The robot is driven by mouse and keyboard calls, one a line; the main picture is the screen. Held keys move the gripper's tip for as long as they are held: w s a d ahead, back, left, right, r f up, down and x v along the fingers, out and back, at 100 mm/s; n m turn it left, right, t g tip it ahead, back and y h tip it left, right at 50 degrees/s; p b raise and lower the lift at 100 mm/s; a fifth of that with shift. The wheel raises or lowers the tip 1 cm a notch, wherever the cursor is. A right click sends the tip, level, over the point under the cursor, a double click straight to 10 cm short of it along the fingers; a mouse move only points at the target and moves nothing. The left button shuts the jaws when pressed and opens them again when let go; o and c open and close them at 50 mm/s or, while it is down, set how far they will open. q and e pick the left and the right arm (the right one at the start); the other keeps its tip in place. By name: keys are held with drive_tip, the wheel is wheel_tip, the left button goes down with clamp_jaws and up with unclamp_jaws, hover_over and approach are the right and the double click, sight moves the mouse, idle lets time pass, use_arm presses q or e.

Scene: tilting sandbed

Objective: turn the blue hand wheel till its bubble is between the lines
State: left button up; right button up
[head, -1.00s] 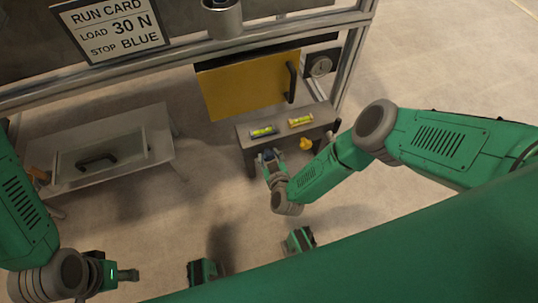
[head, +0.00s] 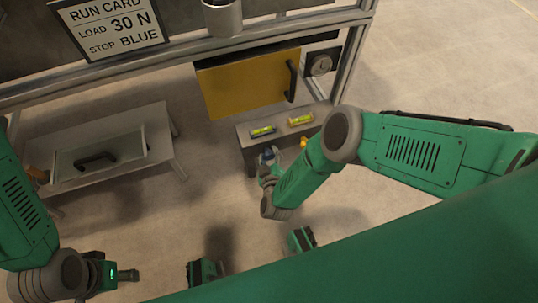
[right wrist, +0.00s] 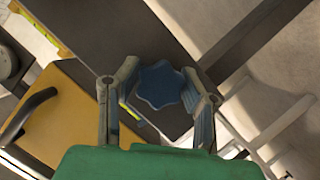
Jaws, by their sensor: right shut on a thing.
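The blue hand wheel (right wrist: 160,85) is star-shaped and sits between the two fingers of my right gripper (right wrist: 160,97) in the right wrist view. The fingers are shut on its sides. In the head view the blue wheel (head: 268,151) shows at the front of a small grey bench, with my right gripper (head: 268,165) at it. A green-yellow bubble vial (head: 262,131) lies on the bench top above the wheel. Its bubble and lines are too small to tell. My left gripper (head: 122,275) is at the lower left, away from the bench; its jaws are unclear.
A second vial (head: 301,119) lies to the right, with a yellow wheel (head: 304,143) partly hidden by my arm. A yellow panel with a black handle (head: 245,85) and a dial (head: 321,64) stand behind. A grey table (head: 155,125) is at the left.

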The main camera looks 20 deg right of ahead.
drive_tip(key=shift+s+a, duration=0.1)
drive_tip(key=o, duration=1.2)
drive_tip(key=v, duration=0.7)
drive_tip(key=shift+s, duration=0.2)
